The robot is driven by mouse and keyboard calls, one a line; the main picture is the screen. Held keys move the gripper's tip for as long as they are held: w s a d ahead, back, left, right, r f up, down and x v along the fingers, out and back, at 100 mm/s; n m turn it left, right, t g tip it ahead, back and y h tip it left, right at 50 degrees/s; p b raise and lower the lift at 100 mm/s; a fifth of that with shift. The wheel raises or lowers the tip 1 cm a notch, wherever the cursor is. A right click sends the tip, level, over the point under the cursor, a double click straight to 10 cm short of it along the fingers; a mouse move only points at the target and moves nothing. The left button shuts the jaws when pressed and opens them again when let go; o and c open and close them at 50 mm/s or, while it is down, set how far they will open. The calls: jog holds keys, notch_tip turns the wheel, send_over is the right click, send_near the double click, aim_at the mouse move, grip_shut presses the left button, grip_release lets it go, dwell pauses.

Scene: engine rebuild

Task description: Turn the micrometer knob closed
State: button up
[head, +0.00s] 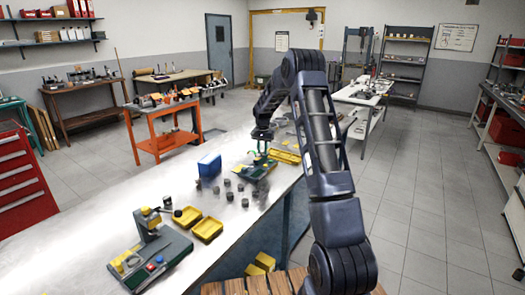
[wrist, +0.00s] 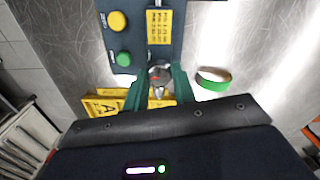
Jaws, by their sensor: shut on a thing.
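My gripper (wrist: 158,90) has its two green fingers on either side of a small grey knob (wrist: 159,72) with a red mark, in the wrist view. It is shut on this knob, which I take for the micrometer knob; the fingers hide part of it. The knob sits at the near edge of a dark blue panel (wrist: 142,45) with a yellow button, a green button and a yellow label. In the head view, my gripper (head: 260,153) is over the dark device (head: 254,170) on the long bench, and the knob is too small to make out.
A yellow tray marked A (wrist: 104,102) and a green ring (wrist: 213,80) lie close to the fingers. A blue box (head: 209,166), several small dark parts, yellow bins (head: 207,230) and another button device (head: 150,258) stand on the bench (head: 95,240).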

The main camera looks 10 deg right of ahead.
aim_at(262, 151)
jog(key=n, duration=0.4)
jog(key=shift+n, duration=0.4)
jog(key=n, duration=0.3)
jog(key=shift+n, duration=0.3)
jog(key=n, duration=0.4)
jog(key=shift+n, duration=2.1)
jog(key=o, duration=1)
notch_tip(262, 151, up, 11)
